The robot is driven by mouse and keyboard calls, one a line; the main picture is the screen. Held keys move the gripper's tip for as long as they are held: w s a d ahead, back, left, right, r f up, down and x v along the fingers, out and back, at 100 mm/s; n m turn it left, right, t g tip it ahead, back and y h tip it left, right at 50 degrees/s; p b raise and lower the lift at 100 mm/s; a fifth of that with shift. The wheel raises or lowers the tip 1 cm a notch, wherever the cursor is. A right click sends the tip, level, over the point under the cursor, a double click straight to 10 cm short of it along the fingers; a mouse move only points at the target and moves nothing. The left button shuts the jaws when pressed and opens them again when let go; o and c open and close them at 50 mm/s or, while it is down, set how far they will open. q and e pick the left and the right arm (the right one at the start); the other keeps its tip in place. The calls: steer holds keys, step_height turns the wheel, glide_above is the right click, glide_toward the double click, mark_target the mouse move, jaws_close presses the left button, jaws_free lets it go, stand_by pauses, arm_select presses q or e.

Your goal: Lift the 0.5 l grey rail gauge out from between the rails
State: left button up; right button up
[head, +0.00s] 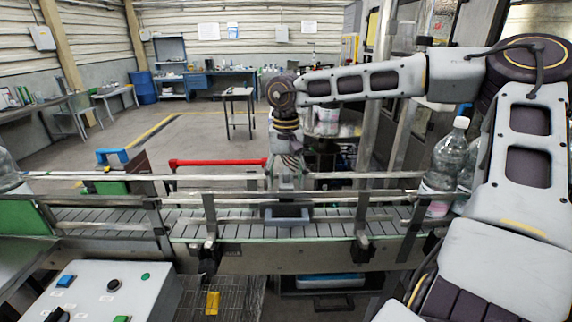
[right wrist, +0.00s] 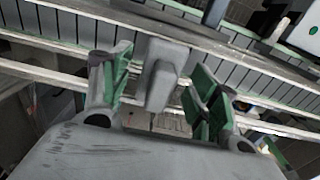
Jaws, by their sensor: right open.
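The grey rail gauge (head: 287,213) sits on the conveyor between the near and far guide rails, near the middle of the head view. In the right wrist view the gauge (right wrist: 162,82) shows as a grey block with a narrower upright part towards me. My right gripper (head: 287,190) points down just above it. In the right wrist view the two green-padded fingers of the right gripper (right wrist: 161,92) stand apart, one on each side of the narrower part. Gaps show between pads and gauge. My left gripper is not in view.
Guide rails (head: 345,199) run along the slatted conveyor (head: 340,228). Clear bottles (head: 447,155) stand at the right, partly behind my right arm. Another bottle (head: 9,174) is at the left edge. A control box (head: 95,293) stands in front left. The belt beside the gauge is clear.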

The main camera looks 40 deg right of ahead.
steer(key=shift+f, duration=1.05)
steer(key=c, duration=1.3)
steer(key=shift+r+p, duration=3.45)
steer(key=shift+r, duration=4.35)
